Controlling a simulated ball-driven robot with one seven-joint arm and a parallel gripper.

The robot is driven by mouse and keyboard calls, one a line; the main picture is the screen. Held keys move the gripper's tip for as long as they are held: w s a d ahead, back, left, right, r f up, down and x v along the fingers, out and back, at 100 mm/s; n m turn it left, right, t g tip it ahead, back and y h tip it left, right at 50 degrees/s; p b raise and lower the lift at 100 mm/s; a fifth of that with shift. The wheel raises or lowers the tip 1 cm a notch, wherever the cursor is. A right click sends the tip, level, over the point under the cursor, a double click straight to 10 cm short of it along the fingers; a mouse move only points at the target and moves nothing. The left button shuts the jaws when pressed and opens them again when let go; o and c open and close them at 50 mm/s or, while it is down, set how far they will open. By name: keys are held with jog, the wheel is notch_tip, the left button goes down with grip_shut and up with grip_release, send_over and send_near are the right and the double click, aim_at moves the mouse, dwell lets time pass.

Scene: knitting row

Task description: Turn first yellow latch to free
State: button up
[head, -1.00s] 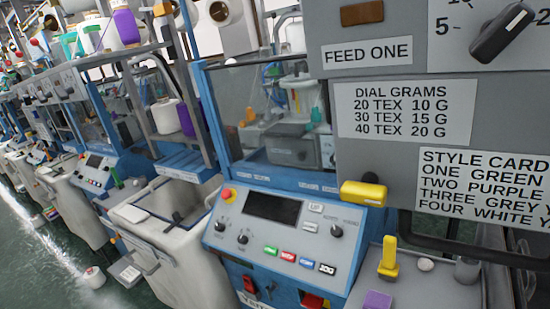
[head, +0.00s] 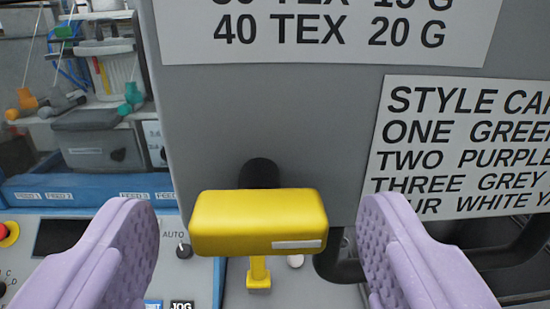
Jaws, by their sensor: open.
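A yellow latch (head: 258,222) lies level across the lower edge of a grey panel, on a dark round pivot (head: 259,174). A small pale label sits on its lower right face. My gripper (head: 258,235) is open, with one lilac ribbed finger on each side of the latch and a visible gap at both ends. Neither finger appears to touch it. The fingertips are about level with the latch in the picture; how deep they reach past it I cannot tell.
The grey panel (head: 300,110) fills the middle, with a style card (head: 465,150) at right. A yellow upright piece (head: 259,272) stands below the latch. A dark bar (head: 500,250) runs at lower right. A control panel (head: 30,245) with a red-yellow button is at left.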

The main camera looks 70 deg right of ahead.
jog(key=shift+w+d, duration=0.25)
jog(key=shift+d, duration=0.4)
jog(key=shift+c, duration=0.4)
jog(key=c, duration=1)
jog(key=shift+r, duration=0.1)
